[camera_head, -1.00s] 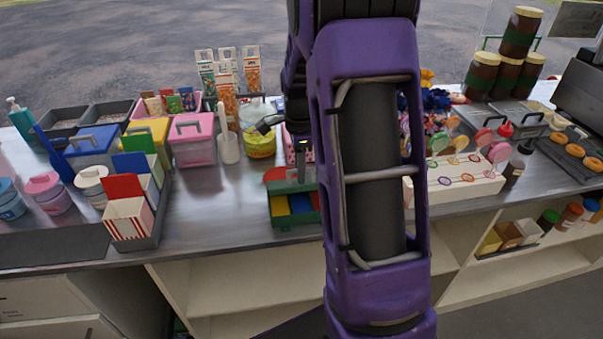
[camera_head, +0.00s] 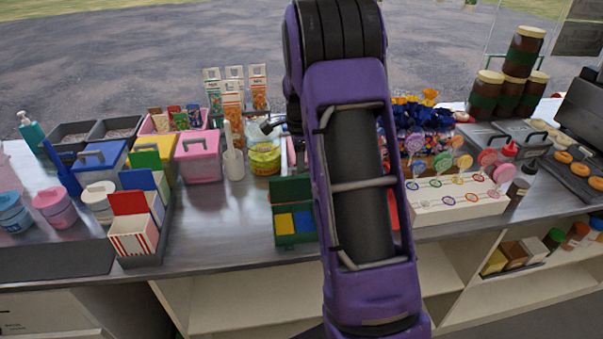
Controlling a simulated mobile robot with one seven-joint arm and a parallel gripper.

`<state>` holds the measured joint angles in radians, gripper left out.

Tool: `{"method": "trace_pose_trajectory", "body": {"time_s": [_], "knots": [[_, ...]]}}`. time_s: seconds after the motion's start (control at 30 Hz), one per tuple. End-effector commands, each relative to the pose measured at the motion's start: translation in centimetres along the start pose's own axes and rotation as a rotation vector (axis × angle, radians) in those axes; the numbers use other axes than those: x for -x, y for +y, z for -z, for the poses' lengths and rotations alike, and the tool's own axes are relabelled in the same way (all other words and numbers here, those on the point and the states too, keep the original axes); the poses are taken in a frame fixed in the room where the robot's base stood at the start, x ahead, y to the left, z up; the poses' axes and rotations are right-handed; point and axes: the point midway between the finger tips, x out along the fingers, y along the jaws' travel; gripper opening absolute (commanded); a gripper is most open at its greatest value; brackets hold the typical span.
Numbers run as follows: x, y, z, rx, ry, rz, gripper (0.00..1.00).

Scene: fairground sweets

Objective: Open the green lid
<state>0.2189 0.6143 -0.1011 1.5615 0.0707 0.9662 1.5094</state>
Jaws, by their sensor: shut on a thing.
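A small green box (camera_head: 297,238) stands near the front edge of the metal counter, left of my purple arm. Blue and yellow contents show in its open front part. A dark green panel, which looks like its lid (camera_head: 291,190), stands raised at the back of the box. The right side of the box and lid is hidden behind my arm. My gripper is hidden behind the arm, so I cannot see its fingers or whether it touches the lid.
A white lollipop stand (camera_head: 455,207) is to the right of my arm. Bare counter (camera_head: 222,215) lies left of the green box.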

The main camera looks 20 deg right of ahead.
Motion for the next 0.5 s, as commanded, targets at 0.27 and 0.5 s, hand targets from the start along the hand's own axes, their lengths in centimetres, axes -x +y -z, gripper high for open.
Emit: {"method": "trace_pose_trajectory", "body": {"time_s": [0.27,0.5], "knots": [[-0.7,-1.3,-0.1,0.0,0.0,-0.008,0.0],[-1.7,-3.0,0.0,0.001,0.0,-0.01,0.0]]}}
